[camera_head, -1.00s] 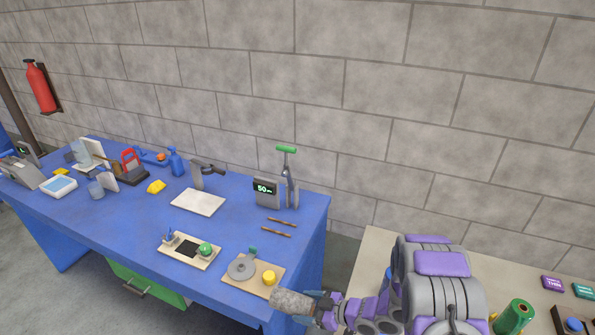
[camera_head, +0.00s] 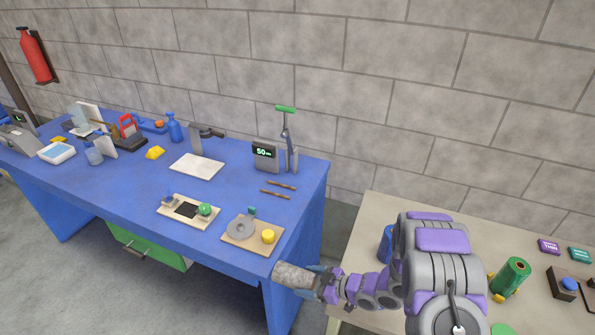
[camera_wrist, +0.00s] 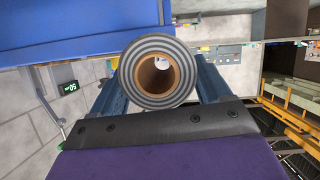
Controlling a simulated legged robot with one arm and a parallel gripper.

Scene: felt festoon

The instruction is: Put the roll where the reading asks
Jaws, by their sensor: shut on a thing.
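My gripper (camera_head: 318,281) is shut on a grey felt roll (camera_head: 294,276), held in the air just off the front right corner of the blue table (camera_head: 300,200). In the wrist view the roll (camera_wrist: 157,70) shows end-on, with grey rings around a brown hollow core, between the two blue fingers. A display (camera_head: 265,153) at the table's right end reads "50" with small unclear letters after it; it also shows in the wrist view (camera_wrist: 68,86). On the beige table at right lie a purple tile (camera_head: 549,247) and a teal tile (camera_head: 579,254) with small lettering; the purple one seems to say "THIN".
A board with a grey disc and yellow knob (camera_head: 268,237), a tray with a green ball (camera_head: 204,210) and two brown rods (camera_head: 276,193) lie near the roll. A gap separates the tables.

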